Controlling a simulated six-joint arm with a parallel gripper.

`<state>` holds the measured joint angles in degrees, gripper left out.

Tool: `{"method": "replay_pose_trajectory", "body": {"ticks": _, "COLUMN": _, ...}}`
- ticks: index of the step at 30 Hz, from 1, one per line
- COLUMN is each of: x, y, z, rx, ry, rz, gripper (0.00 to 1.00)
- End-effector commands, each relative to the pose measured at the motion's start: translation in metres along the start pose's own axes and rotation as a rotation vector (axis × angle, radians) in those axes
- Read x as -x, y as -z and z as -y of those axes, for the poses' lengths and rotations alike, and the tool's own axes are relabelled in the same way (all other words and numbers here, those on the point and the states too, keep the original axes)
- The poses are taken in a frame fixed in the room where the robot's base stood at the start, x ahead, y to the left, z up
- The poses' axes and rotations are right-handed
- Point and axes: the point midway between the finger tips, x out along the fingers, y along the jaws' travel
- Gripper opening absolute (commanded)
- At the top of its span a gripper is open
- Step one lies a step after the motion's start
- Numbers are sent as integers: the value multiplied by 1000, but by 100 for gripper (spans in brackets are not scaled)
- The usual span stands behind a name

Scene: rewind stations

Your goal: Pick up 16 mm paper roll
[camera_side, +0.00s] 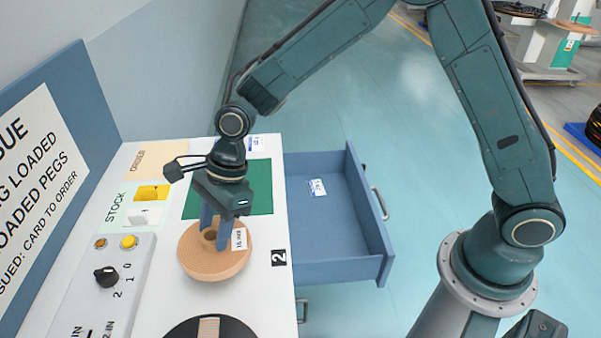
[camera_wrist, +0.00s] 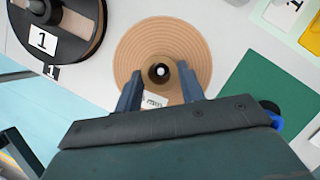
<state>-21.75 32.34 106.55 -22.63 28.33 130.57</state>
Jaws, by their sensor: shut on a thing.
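The paper roll (camera_side: 198,262) is a flat tan disc with a raised hub and a centre hole. It is on the white bench top, in front of the green mat. A white label that seems to read 16 mm is on it. My gripper (camera_side: 217,238) reaches down from above, and its two blue fingers are shut on the roll's hub. In the wrist view the roll (camera_wrist: 139,48) shows below the fingers (camera_wrist: 160,92), one on each side of the hub. A pale peg end shows in the centre hole. I cannot tell whether the roll is clear of the bench.
A black-flanged reel (camera_wrist: 85,48) marked 1 stands beside the roll. A control box (camera_side: 128,270) with a knob and buttons is to the left. The green mat (camera_side: 258,186) is bare in part. An open blue drawer (camera_side: 335,228) juts out to the right.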

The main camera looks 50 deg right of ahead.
Motion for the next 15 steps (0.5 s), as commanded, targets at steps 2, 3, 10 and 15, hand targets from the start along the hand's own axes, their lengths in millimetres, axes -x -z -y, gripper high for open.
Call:
{"method": "replay_pose_trajectory", "body": {"ticks": 2, "x": 15, "y": -7, "z": 1, "rx": 2, "ry": 5, "rz": 4, "gripper": 11}}
{"method": "replay_pose_trajectory", "body": {"ticks": 3, "x": 22, "y": -10, "z": 1, "rx": 2, "ry": 5, "rz": 4, "gripper": 11}}
{"method": "replay_pose_trajectory", "body": {"ticks": 10, "x": 69, "y": -29, "z": 1, "rx": 2, "ry": 6, "rz": 4, "gripper": 11}}
{"method": "replay_pose_trajectory", "body": {"ticks": 15, "x": 102, "y": -42, "z": 1, "rx": 1, "ry": 6, "rz": 3, "gripper": 11}}
